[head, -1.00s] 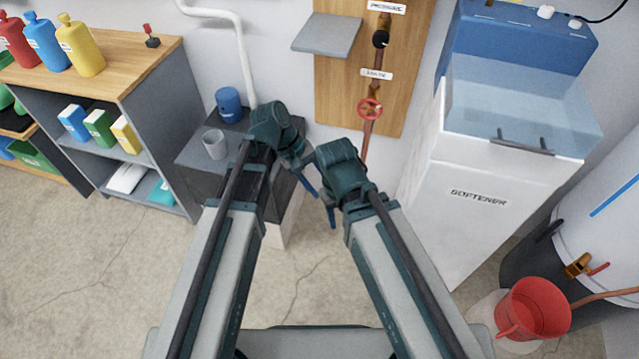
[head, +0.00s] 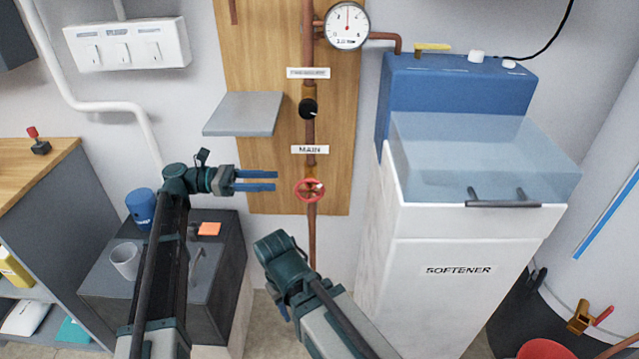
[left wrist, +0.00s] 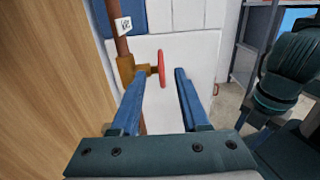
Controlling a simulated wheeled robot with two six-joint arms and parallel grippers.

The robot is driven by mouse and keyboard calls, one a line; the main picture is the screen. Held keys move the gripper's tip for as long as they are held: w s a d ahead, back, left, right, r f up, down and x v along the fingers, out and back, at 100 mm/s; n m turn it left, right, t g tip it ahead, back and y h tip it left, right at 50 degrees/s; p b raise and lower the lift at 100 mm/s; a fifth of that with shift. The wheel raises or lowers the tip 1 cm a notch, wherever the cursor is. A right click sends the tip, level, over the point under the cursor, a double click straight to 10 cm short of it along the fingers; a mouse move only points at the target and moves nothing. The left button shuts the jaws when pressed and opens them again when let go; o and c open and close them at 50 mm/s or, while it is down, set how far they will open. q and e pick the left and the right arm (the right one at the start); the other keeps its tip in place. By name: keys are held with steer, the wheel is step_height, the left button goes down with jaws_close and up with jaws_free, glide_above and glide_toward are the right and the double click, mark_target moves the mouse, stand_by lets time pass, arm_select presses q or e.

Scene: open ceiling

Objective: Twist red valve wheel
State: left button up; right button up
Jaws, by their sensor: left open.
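The red valve wheel (head: 309,189) sits on a copper pipe below the MAIN label (head: 310,149) on the wooden board. In the left wrist view the wheel (left wrist: 161,69) shows nearly edge-on, beyond the fingertips. My left gripper (head: 274,181) is open and empty, just left of the wheel and pointing at it. In the left wrist view its two blue fingers (left wrist: 156,76) stand apart with the wheel ahead between their tips; I see no contact. My right arm comes up below the wheel; its gripper's fingers are mostly hidden behind its wrist.
A black knob (head: 308,108) and a pressure gauge (head: 347,25) are higher on the pipe. A grey shelf (head: 243,114) juts out at upper left. The white softener cabinet (head: 450,255) stands close on the right. A dark cabinet (head: 215,275) with a mug (head: 125,261) stands lower left.

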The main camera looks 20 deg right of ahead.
mark_target(319, 182)
arm_select(q)
steer(key=x, duration=1.3)
steer(key=shift+s+d, duration=0.15)
steer(key=shift+d, duration=0.2)
jaws_close()
